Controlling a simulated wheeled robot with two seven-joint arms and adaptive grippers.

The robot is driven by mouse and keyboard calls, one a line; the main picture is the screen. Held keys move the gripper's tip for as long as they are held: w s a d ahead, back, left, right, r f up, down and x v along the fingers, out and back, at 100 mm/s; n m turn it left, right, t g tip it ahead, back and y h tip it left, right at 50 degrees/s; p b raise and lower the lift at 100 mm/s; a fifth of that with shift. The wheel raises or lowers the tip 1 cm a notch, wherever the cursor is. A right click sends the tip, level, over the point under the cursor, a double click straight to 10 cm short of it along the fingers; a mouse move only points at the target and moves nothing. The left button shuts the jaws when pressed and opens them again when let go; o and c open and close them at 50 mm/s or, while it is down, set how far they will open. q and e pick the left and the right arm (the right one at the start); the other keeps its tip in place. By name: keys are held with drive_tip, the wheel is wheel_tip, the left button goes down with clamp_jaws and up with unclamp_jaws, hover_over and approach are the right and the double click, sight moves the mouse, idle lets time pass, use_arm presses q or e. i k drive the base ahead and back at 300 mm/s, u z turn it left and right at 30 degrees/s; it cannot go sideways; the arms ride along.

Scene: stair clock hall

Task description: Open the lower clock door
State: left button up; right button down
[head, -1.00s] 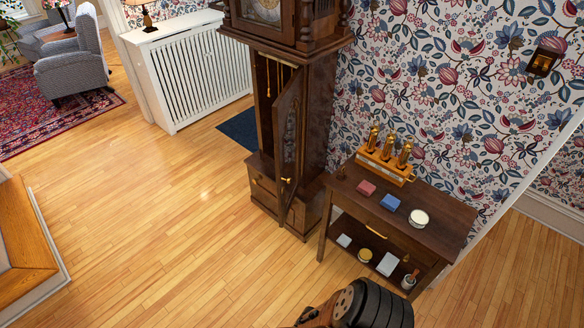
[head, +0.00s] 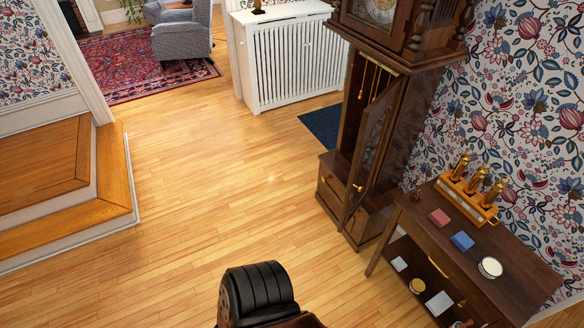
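The tall dark wood clock (head: 408,115) stands against the papered wall at the right of the head view. Its lower door (head: 367,165), with an ornate panel and a small brass knob (head: 357,188), stands partly open, swung outward. Through the gap at its left I see the dark inside of the case and brass chains (head: 374,78). Neither of my grippers shows. A black ridged part of my own body is at the bottom middle, well apart from the door.
A side table (head: 525,285) with a brass-fitted stand (head: 468,198), blocks and a round tin stands right of the clock, close to it. A white radiator cover (head: 290,62) is behind left. A wooden step (head: 112,205) is at far left. The floor between is clear.

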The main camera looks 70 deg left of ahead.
sight(375, 126)
drive_tip(key=u, duration=2)
